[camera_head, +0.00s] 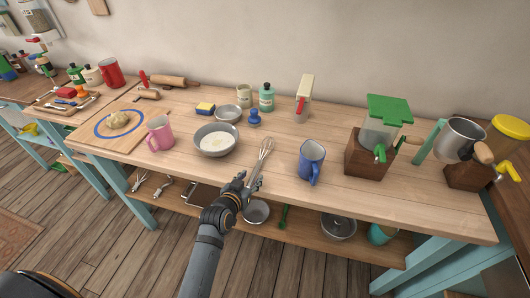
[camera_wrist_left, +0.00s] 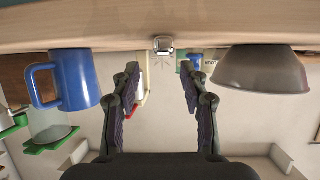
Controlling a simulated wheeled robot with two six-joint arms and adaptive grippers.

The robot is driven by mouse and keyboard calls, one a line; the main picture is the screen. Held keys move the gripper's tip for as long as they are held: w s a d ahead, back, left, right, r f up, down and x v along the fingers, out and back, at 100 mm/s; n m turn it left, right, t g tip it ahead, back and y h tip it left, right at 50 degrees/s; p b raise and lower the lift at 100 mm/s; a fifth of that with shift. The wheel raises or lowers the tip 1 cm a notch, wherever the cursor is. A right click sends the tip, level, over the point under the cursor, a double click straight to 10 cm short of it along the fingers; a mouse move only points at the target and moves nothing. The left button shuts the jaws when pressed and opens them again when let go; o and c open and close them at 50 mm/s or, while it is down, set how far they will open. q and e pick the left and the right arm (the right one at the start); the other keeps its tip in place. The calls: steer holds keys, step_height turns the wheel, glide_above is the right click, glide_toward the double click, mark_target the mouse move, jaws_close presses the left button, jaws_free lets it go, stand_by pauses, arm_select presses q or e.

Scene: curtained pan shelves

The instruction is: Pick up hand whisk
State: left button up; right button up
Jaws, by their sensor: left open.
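The hand whisk (camera_head: 264,154) lies on the wooden table near its front edge, wire end away from me and handle towards me. My left gripper (camera_head: 240,183) is open and empty at the table's front edge, just left of the handle end in the head view. In the left wrist view, which is upside down, the whisk (camera_wrist_left: 163,45) shows end-on, between and a little beyond the open fingers (camera_wrist_left: 160,70). I see no contact with it. My right gripper is not in view.
A grey bowl of white contents (camera_head: 216,140) stands left of the whisk and a blue mug (camera_head: 311,162) right of it. A pink mug (camera_head: 160,134) and a green-lidded grinder (camera_head: 382,135) stand farther out. A lower shelf (camera_head: 300,222) holds pans and utensils.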

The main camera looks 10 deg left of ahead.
mark_target(254, 172)
arm_select(q)
steer(key=shift+w+p, duration=0.3)
steer(key=shift+w, duration=0.1)
steer(key=x, duration=0.4)
steer(key=shift+w+a+f+p, duration=0.1)
steer(key=shift+a+f+p, duration=0.05)
steer(key=shift+f+p, duration=0.15)
steer(key=shift+c, duration=1.2)
jaws_close()
